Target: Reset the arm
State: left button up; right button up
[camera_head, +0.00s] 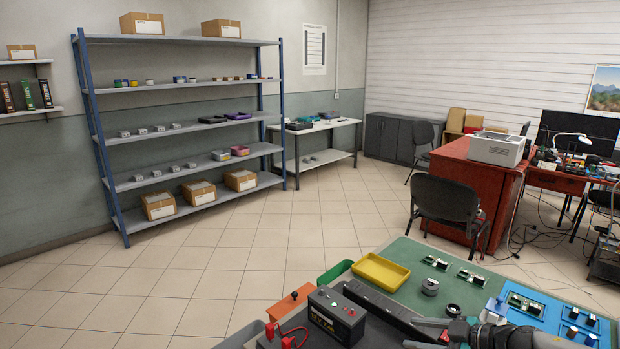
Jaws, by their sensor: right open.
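My right arm comes in at the bottom right, low over the green-topped workbench (408,255). Its gripper (412,333) points left with its two fingers apart, and I see nothing between them. It is to the right of a black battery (337,316) and a long dark grey part (385,312) on the bench. The lower part of the arm is cut off by the frame's bottom edge. My left gripper is not in view. I cannot make out any coolant hose.
A yellow tray (381,271), a green bin (335,272), an orange box (290,302) and a blue mat (560,318) with small parts crowd the bench. Tiled floor (200,270) is free to the left. A shelf rack (180,90) and red desk (462,175) stand farther back.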

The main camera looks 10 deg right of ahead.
jog(key=s+a+f+m+t+h, duration=0.1)
jog(key=s+a+m+h, duration=0.15)
jog(key=a, duration=0.75)
jog(key=s+a+f+m+t+h, duration=0.1)
jog(key=s+a+f+m, duration=0.15)
jog(key=a, duration=0.65)
jog(key=s+d+m+g+h, duration=0.2)
jog(key=s+d+m+g, duration=0.15)
jog(key=s, duration=0.95)
jog(key=s+d+m+g+h, duration=0.2)
jog(key=s+g, duration=0.3)
jog(key=s, duration=0.8)
notch_tip(320, 180, down, 23)
jog(key=s+b, duration=0.1)
jog(key=b, duration=0.1)
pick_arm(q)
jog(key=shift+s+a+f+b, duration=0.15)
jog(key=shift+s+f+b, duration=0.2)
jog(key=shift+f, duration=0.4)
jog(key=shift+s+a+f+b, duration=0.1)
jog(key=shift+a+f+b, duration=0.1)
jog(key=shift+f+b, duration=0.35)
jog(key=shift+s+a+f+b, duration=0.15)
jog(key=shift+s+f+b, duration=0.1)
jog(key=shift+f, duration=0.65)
pick_arm(e)
jog(key=s+d+f+g, duration=0.2)
jog(key=s+f, duration=1.4)
jog(key=shift+d+f, duration=0.25)
jog(key=shift+d, duration=0.05)
